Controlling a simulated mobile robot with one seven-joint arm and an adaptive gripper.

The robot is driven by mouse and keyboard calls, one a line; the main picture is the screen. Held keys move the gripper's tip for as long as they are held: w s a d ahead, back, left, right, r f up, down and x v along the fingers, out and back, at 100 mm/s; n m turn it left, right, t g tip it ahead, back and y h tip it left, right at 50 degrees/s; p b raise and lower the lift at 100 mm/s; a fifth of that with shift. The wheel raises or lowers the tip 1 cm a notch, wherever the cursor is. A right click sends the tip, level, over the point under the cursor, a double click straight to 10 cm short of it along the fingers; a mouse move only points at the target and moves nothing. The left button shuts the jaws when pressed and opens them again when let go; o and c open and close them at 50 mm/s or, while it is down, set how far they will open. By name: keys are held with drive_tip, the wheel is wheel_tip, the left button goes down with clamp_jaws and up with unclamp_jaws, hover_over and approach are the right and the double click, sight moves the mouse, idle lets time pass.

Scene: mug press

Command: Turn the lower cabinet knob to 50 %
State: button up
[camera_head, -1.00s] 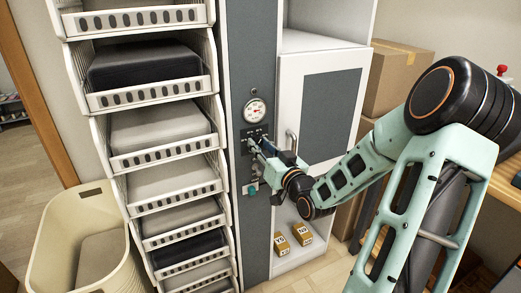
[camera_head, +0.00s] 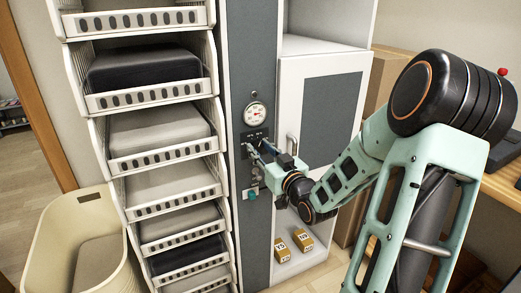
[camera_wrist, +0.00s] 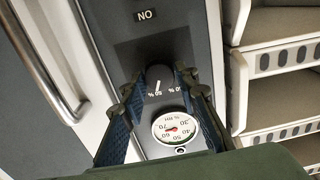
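The narrow grey cabinet panel (camera_head: 257,50) carries a round gauge (camera_head: 255,115) with small controls below it. In the wrist view a dark knob (camera_wrist: 158,73) with a white pointer line sits on the panel, between my fingertips. Small percent labels beside it appear upside down. In the head view my gripper (camera_head: 258,149) is at the panel just below the gauge and hides most of the knob. My gripper (camera_wrist: 158,80) also shows in the wrist view, its fingers apart on either side of the knob. I cannot tell whether they touch it.
A teal button (camera_head: 252,194) sits lower on the panel. A white cabinet door with a metal handle (camera_head: 291,146) stands close on the right. Two small yellow boxes (camera_head: 283,250) lie below.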

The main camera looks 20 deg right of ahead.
drive_tip(key=shift+o, duration=1.3)
drive_tip(key=s, duration=0.7)
drive_tip(key=shift+s, duration=0.25)
drive_tip(key=shift+d, duration=0.15)
